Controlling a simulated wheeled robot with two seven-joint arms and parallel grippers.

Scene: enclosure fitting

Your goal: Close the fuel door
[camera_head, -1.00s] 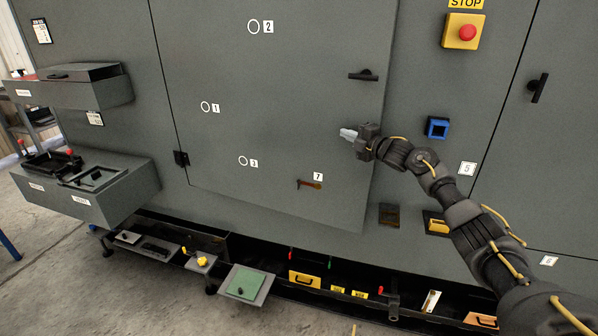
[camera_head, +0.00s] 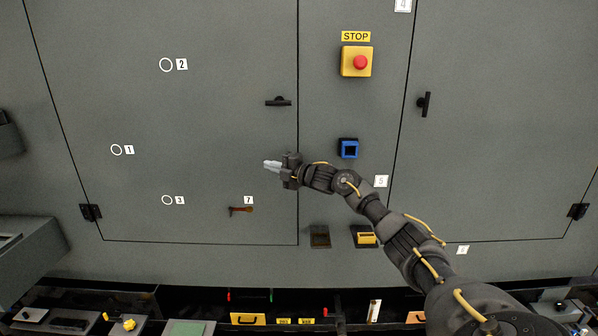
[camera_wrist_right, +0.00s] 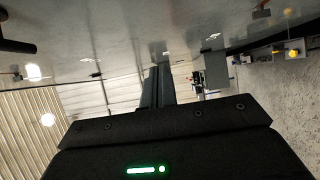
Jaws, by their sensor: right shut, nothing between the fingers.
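No label in view reads "fuel". The large grey door (camera_head: 210,120) on the left of the cabinet front has a black handle (camera_head: 278,101) near its right edge, and looks flush with the panel around it, with only a thin dark seam. My right gripper (camera_head: 268,165) is shut and empty, in front of this door just inside its right edge, below the handle. I cannot tell whether its tips touch the door. In the right wrist view the dark fingers (camera_wrist_right: 158,87) are together beside a grey surface. My left gripper is not in view.
A yellow stop box with red button (camera_head: 357,62) and a blue-framed square (camera_head: 348,148) sit on the panel right of the door. A red-brown lever (camera_head: 241,210) is low on the door. Another handled door (camera_head: 490,120) is further right. Trays and a ledge line the bottom.

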